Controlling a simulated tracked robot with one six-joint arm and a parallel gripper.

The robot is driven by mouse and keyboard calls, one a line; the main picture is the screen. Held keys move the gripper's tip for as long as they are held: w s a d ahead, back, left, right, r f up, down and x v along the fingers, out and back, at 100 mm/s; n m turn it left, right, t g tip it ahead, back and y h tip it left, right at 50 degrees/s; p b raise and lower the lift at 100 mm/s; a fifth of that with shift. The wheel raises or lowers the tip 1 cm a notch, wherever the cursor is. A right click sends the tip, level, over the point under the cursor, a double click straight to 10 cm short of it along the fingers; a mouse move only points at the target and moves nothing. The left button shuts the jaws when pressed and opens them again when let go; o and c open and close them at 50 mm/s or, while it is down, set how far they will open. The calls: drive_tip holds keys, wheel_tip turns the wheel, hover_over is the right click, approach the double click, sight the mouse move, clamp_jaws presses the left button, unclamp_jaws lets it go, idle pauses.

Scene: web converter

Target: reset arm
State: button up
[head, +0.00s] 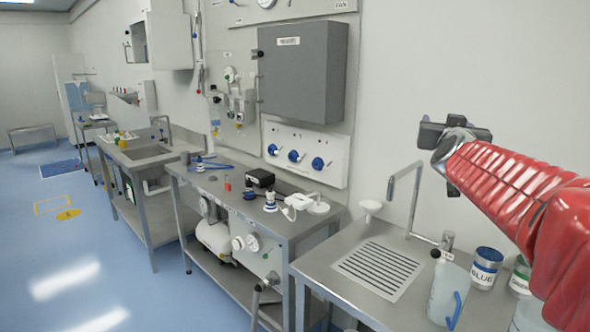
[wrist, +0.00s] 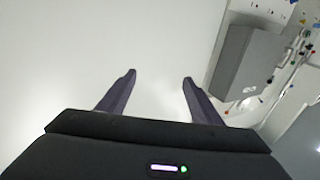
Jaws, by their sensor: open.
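My gripper (head: 447,128) is at the end of my red-sleeved arm, raised at the right of the head view, above the bench with the drain grate. In the wrist view my gripper (wrist: 158,82) shows two dark fingers spread apart with nothing between them. Only a blank pale wall lies beyond the fingertips. My gripper touches nothing that I can see.
A grey wall cabinet (head: 303,72) hangs left of my gripper; it also shows in the wrist view (wrist: 245,65). Below stand a steel bench (head: 350,298), a tap (head: 405,190), a clear jug (head: 449,290) and a blue-labelled can (head: 486,268). Blue floor (head: 60,250) at left is mostly clear.

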drive_tip(key=s+a+f+n+g+y, duration=0.4)
drive_tip(key=s+a+f+y, duration=0.3)
drive_tip(key=s+a+f, duration=0.7)
drive_tip(key=s+a+f+g, duration=0.2)
drive_tip(key=s+f+g, duration=0.1)
drive_tip(key=s+f, duration=0.6)
drive_tip(key=s+a+f+g, duration=0.2)
drive_tip(key=s+f+g, duration=0.2)
drive_tip(key=s+f, duration=0.6)
drive_tip(key=s, duration=0.4)
drive_tip(key=shift+s+g, duration=0.3)
drive_tip(key=shift+a+h, duration=0.3)
drive_tip(key=shift+a, duration=0.05)
drive_tip(key=shift+c, duration=0.4)
